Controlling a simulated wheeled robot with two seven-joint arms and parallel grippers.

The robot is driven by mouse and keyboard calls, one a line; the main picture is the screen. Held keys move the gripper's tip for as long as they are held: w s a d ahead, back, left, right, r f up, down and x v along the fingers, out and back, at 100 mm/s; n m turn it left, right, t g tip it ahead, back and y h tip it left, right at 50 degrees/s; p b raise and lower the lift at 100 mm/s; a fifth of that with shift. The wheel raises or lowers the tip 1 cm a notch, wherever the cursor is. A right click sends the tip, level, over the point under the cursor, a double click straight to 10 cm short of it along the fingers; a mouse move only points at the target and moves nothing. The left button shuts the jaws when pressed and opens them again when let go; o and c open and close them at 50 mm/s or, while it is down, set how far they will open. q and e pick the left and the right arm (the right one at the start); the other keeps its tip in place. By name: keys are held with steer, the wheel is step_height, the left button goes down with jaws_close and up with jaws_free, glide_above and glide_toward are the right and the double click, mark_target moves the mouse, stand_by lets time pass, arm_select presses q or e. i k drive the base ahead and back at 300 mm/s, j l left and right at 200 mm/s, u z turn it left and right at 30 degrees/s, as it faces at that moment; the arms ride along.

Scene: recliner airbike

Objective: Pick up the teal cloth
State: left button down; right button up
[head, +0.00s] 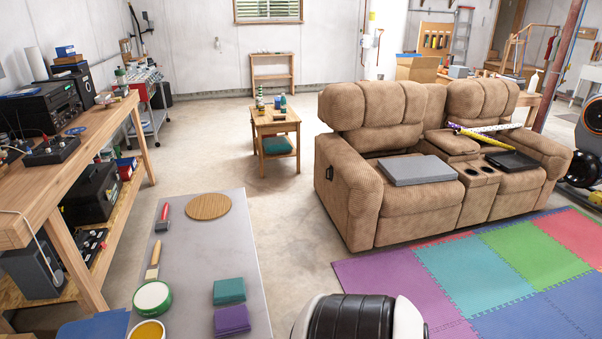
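The teal cloth (229,290) lies folded on the grey tabletop (200,235), near its right front part. A folded purple cloth (232,320) lies just in front of it, close to the table's near edge. Nothing covers the teal cloth. Neither of my grippers can be seen in the head view.
On the grey table are a round wooden board (208,206), a red-handled tool (162,217), a brush (154,258), and white (152,297) and yellow (147,330) open tins. A workbench (98,133) stands left. Bare floor separates the table from the recliner sofa (405,215).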

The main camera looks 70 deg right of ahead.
mark_target(230, 291)
steer(key=z, duration=1.75)
